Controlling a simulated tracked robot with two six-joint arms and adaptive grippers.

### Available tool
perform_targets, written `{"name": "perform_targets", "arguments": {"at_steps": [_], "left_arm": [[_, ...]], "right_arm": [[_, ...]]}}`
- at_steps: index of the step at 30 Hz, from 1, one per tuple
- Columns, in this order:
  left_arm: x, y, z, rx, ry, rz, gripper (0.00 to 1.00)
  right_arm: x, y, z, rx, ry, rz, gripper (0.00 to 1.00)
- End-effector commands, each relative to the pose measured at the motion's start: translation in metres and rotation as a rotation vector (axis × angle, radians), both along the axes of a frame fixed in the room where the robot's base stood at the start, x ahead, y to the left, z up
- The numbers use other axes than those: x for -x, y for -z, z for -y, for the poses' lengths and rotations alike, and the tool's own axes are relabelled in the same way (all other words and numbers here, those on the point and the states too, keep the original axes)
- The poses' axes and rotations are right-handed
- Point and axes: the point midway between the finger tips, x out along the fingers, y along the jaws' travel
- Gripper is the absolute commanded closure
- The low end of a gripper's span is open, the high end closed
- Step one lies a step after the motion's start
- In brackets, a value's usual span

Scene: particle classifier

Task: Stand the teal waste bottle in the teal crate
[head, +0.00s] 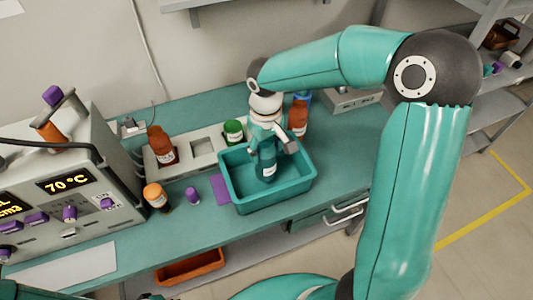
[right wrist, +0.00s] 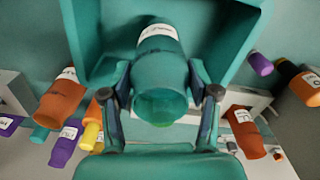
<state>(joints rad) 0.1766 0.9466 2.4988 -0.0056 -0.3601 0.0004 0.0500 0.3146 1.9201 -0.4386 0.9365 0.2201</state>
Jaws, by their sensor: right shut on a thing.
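The teal crate (head: 242,197) stands near the front edge of the teal bench in the head view; its wall also shows in the right wrist view (right wrist: 235,45). The teal waste bottle (head: 266,162) has a white label and looks upright within the crate's opening. In the right wrist view the bottle (right wrist: 160,72) sits between both fingers. My right gripper (head: 268,140) is shut on the bottle from above. Whether the bottle's base touches the crate floor is hidden. My left gripper is not in view.
A brown bottle (head: 161,145) and a green-capped jar (head: 233,131) stand behind the crate at left. A red-brown bottle (head: 298,117) is close behind it. An orange-capped jar (head: 155,196), a purple-capped vial (head: 192,195) and a purple pad (head: 221,189) lie left.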

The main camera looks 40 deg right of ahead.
Motion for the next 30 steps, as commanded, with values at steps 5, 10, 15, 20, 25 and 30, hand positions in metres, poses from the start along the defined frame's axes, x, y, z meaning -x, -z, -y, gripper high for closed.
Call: {"name": "perform_targets", "arguments": {"at_steps": [5,10,15,20,25,30], "left_arm": [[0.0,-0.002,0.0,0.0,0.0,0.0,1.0],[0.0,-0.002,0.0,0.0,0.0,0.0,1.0],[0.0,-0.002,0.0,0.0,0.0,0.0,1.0],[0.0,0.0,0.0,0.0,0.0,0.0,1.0],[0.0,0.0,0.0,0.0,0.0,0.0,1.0],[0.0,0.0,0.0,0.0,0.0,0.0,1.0]], "right_arm": [[0.0,0.025,0.0,0.0,0.0,-0.003,1.0],[0.0,0.03,0.0,0.0,0.0,0.001,1.0],[0.0,0.03,0.0,0.0,0.0,0.001,1.0],[0.0,0.032,0.0,0.0,0.0,0.0,0.28],[0.0,0.032,0.0,0.0,0.0,-0.001,0.14],[0.0,0.032,0.0,0.0,0.0,-0.001,0.14]]}}
